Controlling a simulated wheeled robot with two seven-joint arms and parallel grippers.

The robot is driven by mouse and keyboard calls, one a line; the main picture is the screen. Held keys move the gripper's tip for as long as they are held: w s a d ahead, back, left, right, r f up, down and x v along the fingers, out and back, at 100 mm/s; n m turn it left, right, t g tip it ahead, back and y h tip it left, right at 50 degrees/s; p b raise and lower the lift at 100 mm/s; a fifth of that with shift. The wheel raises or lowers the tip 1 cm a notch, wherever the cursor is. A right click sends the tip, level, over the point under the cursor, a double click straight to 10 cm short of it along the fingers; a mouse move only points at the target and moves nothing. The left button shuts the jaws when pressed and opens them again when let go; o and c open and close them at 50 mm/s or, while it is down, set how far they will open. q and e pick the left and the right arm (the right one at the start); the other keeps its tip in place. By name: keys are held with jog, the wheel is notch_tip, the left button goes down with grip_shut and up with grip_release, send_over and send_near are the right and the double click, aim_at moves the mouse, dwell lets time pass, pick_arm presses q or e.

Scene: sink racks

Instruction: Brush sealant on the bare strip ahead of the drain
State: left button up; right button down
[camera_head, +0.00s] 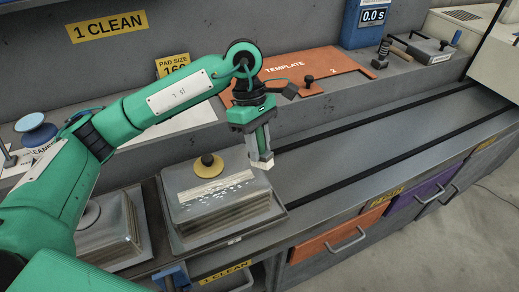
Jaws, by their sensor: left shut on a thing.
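My green left arm comes in from the left, and its gripper (264,152) points down over the bench. It is shut on a small pale piece (266,163), whose lower end shows between the fingertips. I cannot tell whether this is a brush. The piece hangs near the back right corner of a metal block (225,205) with pale specks on its top. A yellow disc with a dark knob (209,165) sits on that block. I cannot make out a drain or a bare sealant strip. My right gripper is out of view.
An orange template plate (320,72) lies on the raised back ledge. Two dark rails run along the grey bench top (365,137), which is clear to the right. A second metal block (105,228) stands left. Orange (340,235) and purple (425,195) drawers face the front.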

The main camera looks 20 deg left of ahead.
aim_at(260, 133)
pick_arm(q)
jog(key=shift+w+d+r, duration=0.1)
jog(key=shift+d+r, duration=0.05)
jog(key=shift+r, duration=0.7)
jog(key=shift+r+p, duration=0.45)
jog(key=shift+r, duration=0.45)
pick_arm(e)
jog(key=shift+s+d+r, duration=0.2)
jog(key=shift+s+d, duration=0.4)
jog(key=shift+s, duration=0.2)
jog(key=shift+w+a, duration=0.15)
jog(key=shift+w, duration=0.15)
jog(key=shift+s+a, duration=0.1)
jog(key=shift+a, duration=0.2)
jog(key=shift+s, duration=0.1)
